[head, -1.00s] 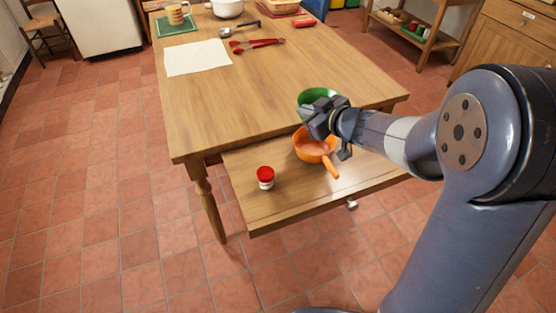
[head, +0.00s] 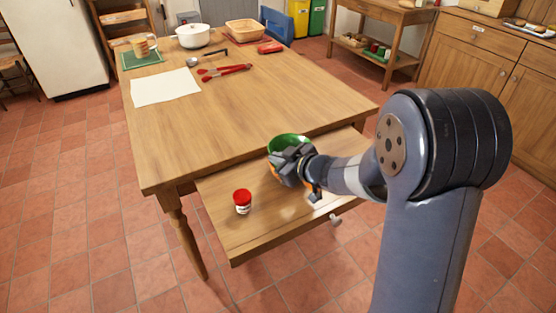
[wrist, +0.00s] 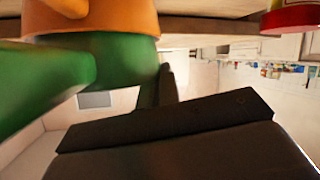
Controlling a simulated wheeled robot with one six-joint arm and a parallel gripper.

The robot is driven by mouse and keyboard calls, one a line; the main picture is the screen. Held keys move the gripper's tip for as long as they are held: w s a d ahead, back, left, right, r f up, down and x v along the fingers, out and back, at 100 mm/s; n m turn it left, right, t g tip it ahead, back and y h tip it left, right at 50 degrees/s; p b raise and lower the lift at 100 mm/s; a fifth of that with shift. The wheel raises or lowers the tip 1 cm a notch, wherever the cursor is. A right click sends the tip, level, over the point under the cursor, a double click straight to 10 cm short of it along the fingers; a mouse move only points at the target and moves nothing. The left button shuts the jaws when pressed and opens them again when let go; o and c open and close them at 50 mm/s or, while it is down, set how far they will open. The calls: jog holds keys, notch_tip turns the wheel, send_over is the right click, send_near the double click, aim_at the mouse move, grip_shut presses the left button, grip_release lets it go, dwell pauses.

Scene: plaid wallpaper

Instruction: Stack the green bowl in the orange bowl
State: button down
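The green bowl (head: 286,141) shows just behind my gripper (head: 285,163) in the head view, over the pull-out board at the table's near side. The wrist view, which looks upside down, shows the green bowl (wrist: 115,60) against the rim of the orange bowl (wrist: 95,22), in or just over it. Whether it rests fully inside is unclear. A dark finger of my gripper lies against the green bowl; it appears shut on it, the other finger hidden. In the head view my gripper hides most of the orange bowl; only a bit of orange (head: 314,192) shows.
A red-lidded jar (head: 242,201) stands on the drawer board (head: 240,235), left of the bowls. It also shows in the wrist view (wrist: 290,17). Paper, red tongs, a ladle and a white pot lie farther back on the table (head: 240,110). The table's middle is clear.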

jog(key=shift+f+b, duration=0.35)
jog(key=shift+f, duration=0.15)
jog(key=shift+f, duration=0.1)
jog(key=c, duration=1.6)
grip_release()
jog(key=shift+c, duration=0.2)
